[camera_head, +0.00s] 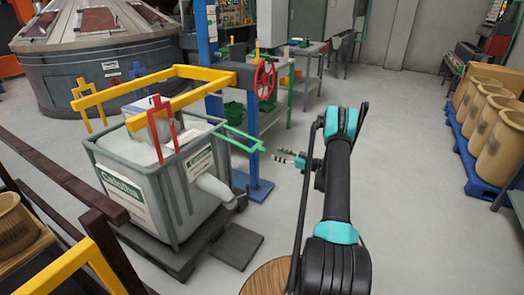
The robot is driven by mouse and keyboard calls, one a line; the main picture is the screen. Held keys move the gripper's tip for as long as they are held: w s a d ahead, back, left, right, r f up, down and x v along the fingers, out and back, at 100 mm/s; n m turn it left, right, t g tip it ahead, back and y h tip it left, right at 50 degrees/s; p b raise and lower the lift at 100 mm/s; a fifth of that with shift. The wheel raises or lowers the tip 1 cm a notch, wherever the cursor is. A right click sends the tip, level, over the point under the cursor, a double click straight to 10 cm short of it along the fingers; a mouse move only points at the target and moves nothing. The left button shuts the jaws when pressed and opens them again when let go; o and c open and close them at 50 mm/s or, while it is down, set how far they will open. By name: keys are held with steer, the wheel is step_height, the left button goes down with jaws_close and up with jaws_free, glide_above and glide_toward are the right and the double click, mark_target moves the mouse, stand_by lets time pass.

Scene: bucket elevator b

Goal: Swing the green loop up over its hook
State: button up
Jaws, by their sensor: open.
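The green loop (240,138) sticks out to the right from the far right corner of the grey bin, below the yellow lifting frame (180,100). Its outer end lies close to my gripper (277,157), which is open just right of it; I cannot tell whether they touch. The green loop's own hook is not clearly visible.
The bin (140,205) is full of pale material and stands on a dark pallet. A blue post (252,125) with a red handwheel (264,78) rises behind the loop. Tan barrels (500,150) stand on the right. Open floor lies right of my arm.

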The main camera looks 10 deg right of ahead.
mark_target(266, 150)
steer(key=x, duration=1)
steer(key=shift+w+a, duration=0.1)
steer(key=shift+a, duration=0.1)
steer(key=shift+c, duration=0.3)
jaws_close()
